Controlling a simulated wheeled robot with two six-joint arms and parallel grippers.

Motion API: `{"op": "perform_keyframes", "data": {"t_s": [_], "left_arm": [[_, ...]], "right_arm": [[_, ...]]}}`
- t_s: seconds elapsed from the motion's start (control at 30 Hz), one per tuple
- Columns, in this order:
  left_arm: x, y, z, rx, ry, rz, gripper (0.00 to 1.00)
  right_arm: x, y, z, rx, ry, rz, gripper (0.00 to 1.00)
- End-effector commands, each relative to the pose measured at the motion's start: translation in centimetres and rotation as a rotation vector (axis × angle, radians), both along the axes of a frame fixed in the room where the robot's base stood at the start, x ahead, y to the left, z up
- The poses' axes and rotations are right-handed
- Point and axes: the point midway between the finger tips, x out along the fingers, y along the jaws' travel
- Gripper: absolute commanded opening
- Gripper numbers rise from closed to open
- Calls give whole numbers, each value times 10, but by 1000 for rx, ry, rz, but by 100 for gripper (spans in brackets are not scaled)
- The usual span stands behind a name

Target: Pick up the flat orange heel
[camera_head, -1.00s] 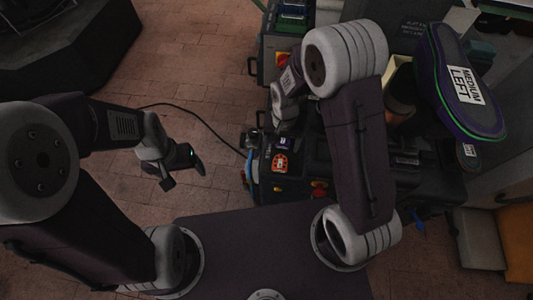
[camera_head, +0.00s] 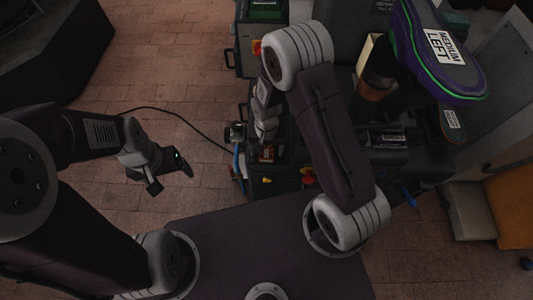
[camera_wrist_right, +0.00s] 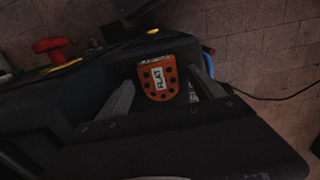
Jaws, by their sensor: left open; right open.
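The flat orange heel (camera_wrist_right: 158,79) is a small rounded orange piece with dark holes and a white "FLAT" label. It lies on the black machine top. In the right wrist view it appears between the two spread fingers of my right gripper (camera_wrist_right: 164,74), which is open, with a gap on each side. In the head view the heel (camera_head: 267,154) is partly hidden below my right wrist, and the right fingers are hard to make out. My left gripper (camera_head: 171,179) is open and empty above the brick floor, left of the machine.
A purple and green shoe sole marked "MEDIUM LEFT" (camera_head: 440,50) stands at the upper right of the machine. A red knob (camera_wrist_right: 50,45) and yellow buttons are near the heel. A black cable (camera_head: 185,118) crosses the floor.

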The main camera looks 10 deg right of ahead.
Motion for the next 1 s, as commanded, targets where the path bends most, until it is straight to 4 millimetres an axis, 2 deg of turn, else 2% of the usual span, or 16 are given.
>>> {"op": "perform_keyframes", "data": {"t_s": [0.07, 0.1, 0.3, 0.33, 0.57, 0.67, 0.9, 1.0], "left_arm": [[0, 0, 1, 0, 0, 0, 80], [0, 0, 0, 0, 0, 0, 80], [0, 0, 0, 0, 0, 0, 80], [0, 0, 0, 0, 0, 0, 80], [0, 0, 2, 0, 0, 0, 80], [0, 0, 9, 0, 0, 0, 80], [0, 0, 25, 0, 0, 0, 80], [0, 0, 28, 0, 0, 0, 80]], "right_arm": [[0, 0, 1, 0, 0, 0, 77], [0, 0, 1, 0, 0, 0, 71], [0, 0, 1, 0, 0, 0, 15], [0, 0, 1, 0, 0, 0, 9], [0, 0, 4, 1, -1, 0, 9], [1, 0, 22, 1, -3, 0, 9], [1, 0, 81, 2, -5, 0, 9], [1, 0, 95, 1, -3, 0, 9]]}}
